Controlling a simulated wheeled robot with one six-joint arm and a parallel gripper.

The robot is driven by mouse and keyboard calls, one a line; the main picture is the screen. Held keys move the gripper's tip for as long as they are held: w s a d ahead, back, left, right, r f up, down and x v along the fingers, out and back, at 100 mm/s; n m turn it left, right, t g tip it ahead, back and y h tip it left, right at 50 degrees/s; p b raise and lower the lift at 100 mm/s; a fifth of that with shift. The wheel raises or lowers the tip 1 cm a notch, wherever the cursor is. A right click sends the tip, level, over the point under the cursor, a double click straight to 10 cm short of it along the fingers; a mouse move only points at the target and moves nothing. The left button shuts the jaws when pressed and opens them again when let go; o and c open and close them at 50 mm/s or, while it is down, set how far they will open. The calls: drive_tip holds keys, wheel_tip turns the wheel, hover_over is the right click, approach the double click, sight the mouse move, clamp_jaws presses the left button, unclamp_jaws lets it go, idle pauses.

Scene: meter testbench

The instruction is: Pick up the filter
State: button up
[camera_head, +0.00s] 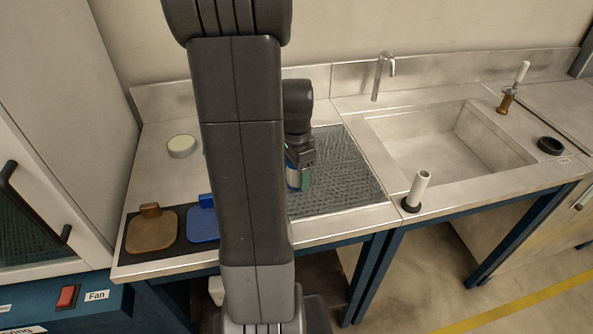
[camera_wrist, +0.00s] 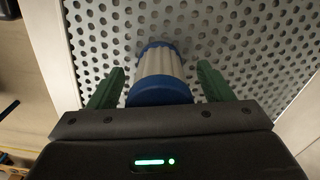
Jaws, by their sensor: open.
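The filter is a pale ribbed cylinder with a blue band at each end, seen in the wrist view (camera_wrist: 161,72) over a perforated metal plate. My gripper (camera_wrist: 162,70) is open, with one green finger to the left of the filter and one to its right. Gaps show between the fingers and the filter. In the camera_head view, my gripper (camera_head: 300,176) is low over the perforated plate, beside my arm's large link. A small blue and pale part of the filter (camera_head: 293,179) shows there, the rest hidden by my arm and fingers.
The perforated plate (camera_head: 345,180) is set in the bench left of a sink (camera_head: 445,145) with a faucet (camera_head: 382,72). A brown piece (camera_head: 152,230) and a blue piece (camera_head: 203,222) lie at the front left. A white tube (camera_head: 418,188) stands at the sink's front corner.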

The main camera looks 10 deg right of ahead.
drive_tip(key=c, duration=1.1)
